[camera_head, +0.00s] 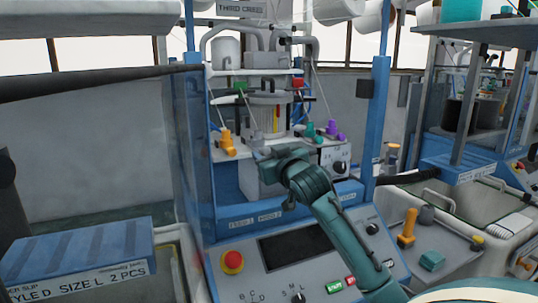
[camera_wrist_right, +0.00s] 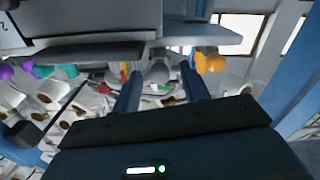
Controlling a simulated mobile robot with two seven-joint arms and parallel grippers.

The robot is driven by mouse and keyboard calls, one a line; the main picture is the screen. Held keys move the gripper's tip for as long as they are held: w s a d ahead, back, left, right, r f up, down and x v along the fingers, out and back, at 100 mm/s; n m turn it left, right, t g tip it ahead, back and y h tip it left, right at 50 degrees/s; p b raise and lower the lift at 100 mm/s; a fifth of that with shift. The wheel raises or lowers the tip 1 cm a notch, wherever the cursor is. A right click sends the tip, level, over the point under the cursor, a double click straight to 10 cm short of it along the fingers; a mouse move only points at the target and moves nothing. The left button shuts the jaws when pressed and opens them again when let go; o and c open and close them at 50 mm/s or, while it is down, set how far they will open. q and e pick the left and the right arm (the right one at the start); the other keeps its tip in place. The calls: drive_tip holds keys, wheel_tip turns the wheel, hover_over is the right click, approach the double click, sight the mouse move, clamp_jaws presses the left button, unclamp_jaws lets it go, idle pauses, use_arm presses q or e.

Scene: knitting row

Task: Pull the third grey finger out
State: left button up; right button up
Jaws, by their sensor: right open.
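The knitting machine's upright grey cylinder (camera_head: 266,112) stands between the blue posts in the head view, with a yellow and a red strip on its front. Grey fingers on it are too small to tell apart. My right gripper (camera_head: 262,154) is in front of and below the cylinder. In the wrist view my right gripper (camera_wrist_right: 160,78) is open, its two dark fingers apart. Grey machine parts (camera_wrist_right: 148,74) show beyond and between the fingers, with red and green bits near them. I see no grip on anything. My left gripper is not in view.
An orange knob piece (camera_head: 227,143) stands left of the cylinder, with teal and purple pieces (camera_head: 334,131) to its right. Blue posts (camera_head: 377,120) flank the opening. Below is a panel with a red stop button (camera_head: 232,261). An orange lever (camera_head: 407,228) stands at right.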

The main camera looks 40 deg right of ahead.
drive_tip(key=shift+s+a, duration=0.1)
drive_tip(key=shift+s, duration=0.15)
use_arm(q)
drive_tip(key=b, duration=0.1)
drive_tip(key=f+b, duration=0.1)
drive_tip(key=b, duration=0.1)
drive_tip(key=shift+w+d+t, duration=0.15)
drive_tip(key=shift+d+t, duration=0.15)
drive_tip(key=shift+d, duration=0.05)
use_arm(e)
drive_tip(key=v, duration=1.2)
drive_tip(key=shift+s, duration=0.3)
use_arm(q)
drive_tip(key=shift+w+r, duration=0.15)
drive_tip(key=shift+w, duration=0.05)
